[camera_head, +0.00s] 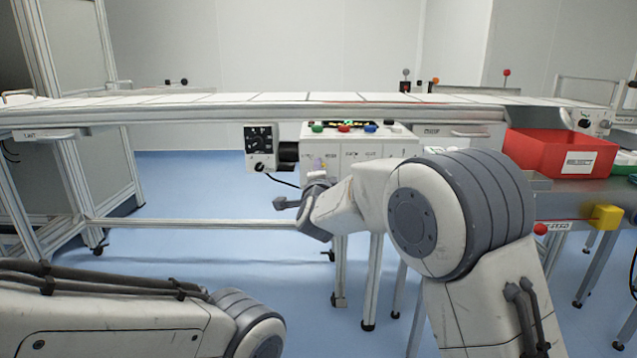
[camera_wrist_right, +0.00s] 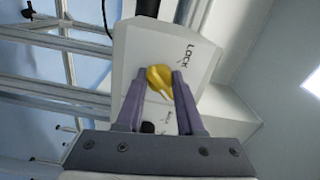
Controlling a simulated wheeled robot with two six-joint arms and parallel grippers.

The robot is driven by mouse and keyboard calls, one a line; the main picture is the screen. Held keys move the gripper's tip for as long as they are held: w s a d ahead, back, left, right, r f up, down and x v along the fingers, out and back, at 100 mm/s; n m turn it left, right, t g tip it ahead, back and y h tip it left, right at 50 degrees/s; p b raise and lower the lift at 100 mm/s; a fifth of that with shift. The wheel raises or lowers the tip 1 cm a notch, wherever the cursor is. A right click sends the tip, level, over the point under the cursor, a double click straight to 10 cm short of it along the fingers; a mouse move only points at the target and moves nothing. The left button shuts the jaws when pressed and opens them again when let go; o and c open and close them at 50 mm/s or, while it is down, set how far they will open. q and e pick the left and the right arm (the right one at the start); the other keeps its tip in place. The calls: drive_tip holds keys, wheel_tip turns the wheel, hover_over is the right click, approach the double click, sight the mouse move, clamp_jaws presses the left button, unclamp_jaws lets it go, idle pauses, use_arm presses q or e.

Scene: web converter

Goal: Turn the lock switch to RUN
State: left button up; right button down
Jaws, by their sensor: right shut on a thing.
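The yellow lock switch (camera_wrist_right: 160,77) is on the pale face of a control box (camera_wrist_right: 205,60), in the right wrist view. The word LOCK is printed beside it, toward the upper right. No RUN mark is readable. My right gripper (camera_wrist_right: 158,86) has its two purple fingers on either side of the yellow knob, shut on it. The knob lies slanted between the fingertips, which partly hide it. In the head view the white control box (camera_head: 360,152) hangs under the conveyor, and my right arm reaches to its front left. My left gripper is out of view; only my left arm shows.
A black-faced dial box (camera_head: 261,140) hangs left of the control box. The long conveyor (camera_head: 200,112) runs behind. A red bin (camera_head: 560,152) stands at the right. Blue floor is open below, between table legs.

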drive_tip(key=shift+a+f+m+b, duration=0.1)
drive_tip(key=shift+f+m+b, duration=0.25)
drive_tip(key=shift+m+b, duration=0.2)
drive_tip(key=shift+m, duration=0.25)
drive_tip(key=shift+r, duration=0.15)
drive_tip(key=c, duration=0.5)
unclamp_jaws()
drive_tip(key=shift+a, duration=0.1)
drive_tip(key=shift+r, duration=0.1)
drive_tip(key=s+p, duration=0.2)
drive_tip(key=s, duration=0.8)
drive_tip(key=shift+s, duration=0.25)
